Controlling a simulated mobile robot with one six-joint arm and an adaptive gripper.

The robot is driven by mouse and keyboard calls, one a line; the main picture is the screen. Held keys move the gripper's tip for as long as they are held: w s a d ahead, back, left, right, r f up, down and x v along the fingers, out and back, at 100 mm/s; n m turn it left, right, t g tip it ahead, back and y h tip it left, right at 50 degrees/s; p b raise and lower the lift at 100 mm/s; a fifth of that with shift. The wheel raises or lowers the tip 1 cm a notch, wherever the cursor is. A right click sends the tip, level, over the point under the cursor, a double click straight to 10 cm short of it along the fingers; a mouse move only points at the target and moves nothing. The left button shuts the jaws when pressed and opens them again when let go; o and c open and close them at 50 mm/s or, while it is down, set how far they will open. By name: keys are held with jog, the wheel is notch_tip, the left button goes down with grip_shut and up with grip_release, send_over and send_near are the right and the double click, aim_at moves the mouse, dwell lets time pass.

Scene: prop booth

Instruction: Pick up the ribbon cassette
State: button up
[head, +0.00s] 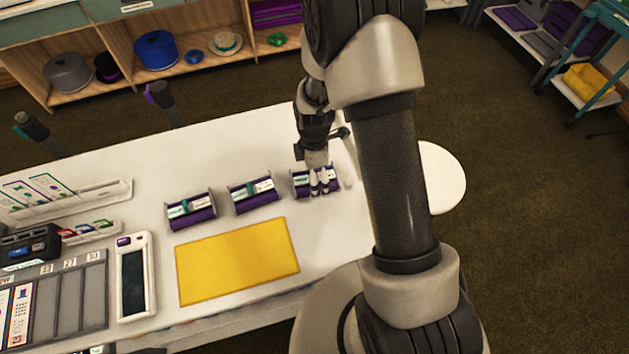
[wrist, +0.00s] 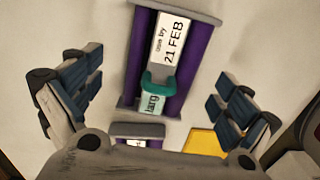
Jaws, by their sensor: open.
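Three purple ribbon cassettes with white labels and teal tabs lie in a row on the white table: a left one (head: 191,210), a middle one (head: 252,194) and a right one (head: 301,187). My gripper (head: 320,186) is at the right one, and its fingers cover part of it. In the wrist view, the open fingers of my gripper (wrist: 158,100) stand apart on either side of a cassette (wrist: 166,50) with a label reading "use by 21 FEB". I cannot tell whether they touch it. Part of another cassette (wrist: 137,130) shows below.
A yellow mat (head: 237,262) lies in front of the cassettes. A white handheld device (head: 134,275), a card tray (head: 70,305) and a dark box (head: 30,245) stand at the left. A shelf with hats (head: 157,51) is behind the table.

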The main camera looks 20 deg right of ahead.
jog(key=shift+f, duration=0.4)
jog(key=shift+c, duration=0.4)
jog(key=c, duration=1.2)
jog(key=shift+r, duration=0.1)
notch_tip(320, 180, up, 20)
jog(key=p, duration=0.4)
jog(key=shift+p, duration=0.35)
jog(key=shift+s, duration=0.1)
